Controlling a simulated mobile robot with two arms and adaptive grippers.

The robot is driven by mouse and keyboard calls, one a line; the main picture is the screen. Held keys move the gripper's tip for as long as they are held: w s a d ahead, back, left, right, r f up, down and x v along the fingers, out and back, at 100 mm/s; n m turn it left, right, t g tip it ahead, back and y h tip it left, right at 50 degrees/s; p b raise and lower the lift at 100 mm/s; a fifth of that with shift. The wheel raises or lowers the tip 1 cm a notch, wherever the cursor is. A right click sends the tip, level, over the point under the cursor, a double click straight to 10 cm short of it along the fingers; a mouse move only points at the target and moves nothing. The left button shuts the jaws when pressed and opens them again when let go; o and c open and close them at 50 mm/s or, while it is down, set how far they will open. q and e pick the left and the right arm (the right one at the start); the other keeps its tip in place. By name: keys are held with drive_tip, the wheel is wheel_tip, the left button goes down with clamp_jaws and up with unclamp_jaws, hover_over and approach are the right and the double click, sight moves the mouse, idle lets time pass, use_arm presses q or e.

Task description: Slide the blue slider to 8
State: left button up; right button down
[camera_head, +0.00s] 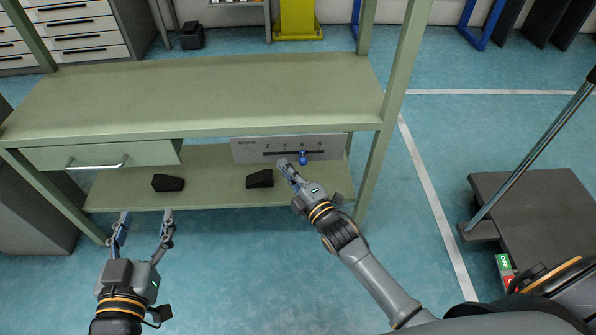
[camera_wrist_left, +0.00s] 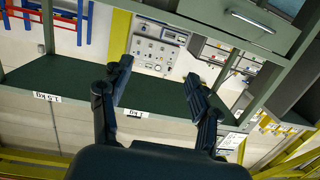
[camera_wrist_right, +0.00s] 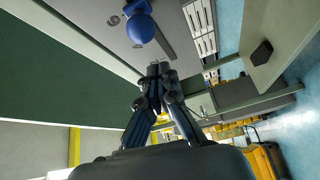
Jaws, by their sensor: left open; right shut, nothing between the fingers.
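A grey panel (camera_head: 241,151) under the workbench top carries a horizontal slot with small numerals above it. The blue slider (camera_head: 303,158) is a round knob on that slot, below about the third numeral, right of the slot's middle. In the right wrist view the blue slider (camera_wrist_right: 140,28) shows near the top, beyond the fingertips. My right gripper (camera_head: 285,163) is shut and empty, just left of the slider in the head view; contact cannot be told. It also shows in the right wrist view (camera_wrist_right: 158,70). My left gripper (camera_head: 143,214) is open and empty before the lower shelf.
The green workbench (camera_head: 210,95) has a drawer (camera_head: 60,157) at left and a lower shelf (camera_head: 215,190). Two black blocks (camera_head: 168,183) (camera_head: 260,179) lie on the shelf. A bench leg (camera_head: 372,175) stands right of the panel.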

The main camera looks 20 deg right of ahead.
use_arm(q)
drive_tip(key=shift+w+d+r+t+h, duration=0.1)
drive_tip(key=shift+d+r+t+h, duration=0.1)
drive_tip(key=shift+r+t, duration=0.45)
drive_tip(key=shift+w+d+r+t+h, duration=0.15)
drive_tip(key=shift+r+t+h, duration=0.1)
drive_tip(key=shift+r, duration=0.65)
use_arm(e)
drive_tip(key=shift+s+d+f, duration=0.15)
drive_tip(key=shift+d+f, duration=0.05)
drive_tip(key=shift+d, duration=0.6)
drive_tip(key=shift+s+d+f, duration=0.1)
drive_tip(key=shift+d+f, duration=0.05)
drive_tip(key=shift+d, duration=0.6)
use_arm(q)
drive_tip(key=shift+s, duration=0.1)
wheel_tip(320, 180, down, 9)
drive_tip(key=s+a+g+y+p, duration=0.1)
drive_tip(key=s+a+g+y, duration=0.1)
drive_tip(key=g, duration=0.3)
drive_tip(key=shift+s+r+p, duration=0.15)
drive_tip(key=shift+s+p, duration=0.15)
drive_tip(key=shift+s, duration=0.05)
use_arm(e)
drive_tip(key=d, duration=0.2)
drive_tip(key=s+d, duration=0.1)
drive_tip(key=d, duration=0.2)
drive_tip(key=shift+s, duration=0.2)
drive_tip(key=shift+d, duration=0.1)
